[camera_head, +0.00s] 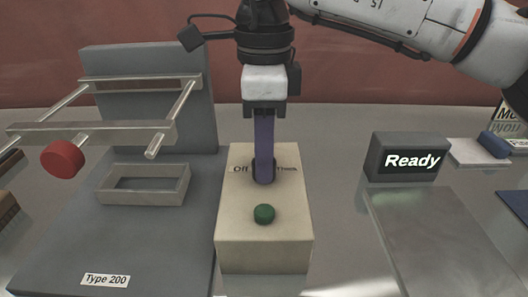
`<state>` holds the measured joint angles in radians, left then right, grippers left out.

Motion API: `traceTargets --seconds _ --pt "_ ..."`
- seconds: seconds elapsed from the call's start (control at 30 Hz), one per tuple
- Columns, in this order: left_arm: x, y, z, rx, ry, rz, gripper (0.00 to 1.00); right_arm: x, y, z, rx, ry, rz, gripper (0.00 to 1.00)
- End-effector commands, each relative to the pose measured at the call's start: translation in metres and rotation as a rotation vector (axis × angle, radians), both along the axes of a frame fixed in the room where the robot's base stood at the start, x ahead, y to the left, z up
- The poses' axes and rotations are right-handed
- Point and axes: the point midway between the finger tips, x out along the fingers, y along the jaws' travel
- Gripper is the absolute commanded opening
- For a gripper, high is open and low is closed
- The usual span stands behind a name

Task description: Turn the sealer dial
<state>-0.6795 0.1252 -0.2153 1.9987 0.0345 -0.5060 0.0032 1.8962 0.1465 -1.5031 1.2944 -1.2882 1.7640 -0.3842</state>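The beige sealer box (263,250) stands in the middle, with a green button (264,214) on its sloping top. Its dial (263,179) sits above the button, between the label "Off" and a partly hidden label on the right. My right gripper (264,170) points straight down at the dial. Its bluish-purple fingers line up as one narrow strip, with the tips at the dial, and cover most of it. Whether they grip the dial is not visible. My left gripper is not in view.
At left is a grey "Type 200" sealer (150,250) with a raised metal frame (95,132) and red knob (62,158). At right, a dark "Ready" display (404,157) stands behind a flat metal plate (440,240). A blue object (494,144) lies farther right.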

Motion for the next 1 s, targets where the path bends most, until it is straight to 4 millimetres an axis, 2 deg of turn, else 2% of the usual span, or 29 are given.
traceTargets --seconds 0.03,0.1,0.47,0.67,1.0 --pt "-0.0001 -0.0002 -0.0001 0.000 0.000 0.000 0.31 -0.0001 0.0000 0.0002 0.000 0.000 0.000 0.17" --pt "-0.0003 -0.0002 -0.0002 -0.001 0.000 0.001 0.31 -0.0002 0.0001 0.0002 0.000 0.001 0.000 0.06" --pt "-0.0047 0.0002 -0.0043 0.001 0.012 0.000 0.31 -0.0002 0.0001 0.0006 0.000 0.001 -0.058 0.06" --pt "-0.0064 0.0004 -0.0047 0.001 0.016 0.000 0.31 -0.0002 0.0001 0.0007 -0.001 0.001 -0.184 0.06" --pt "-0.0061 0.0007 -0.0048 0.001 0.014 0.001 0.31 -0.0001 0.0002 0.0004 0.000 0.001 -0.498 0.06"
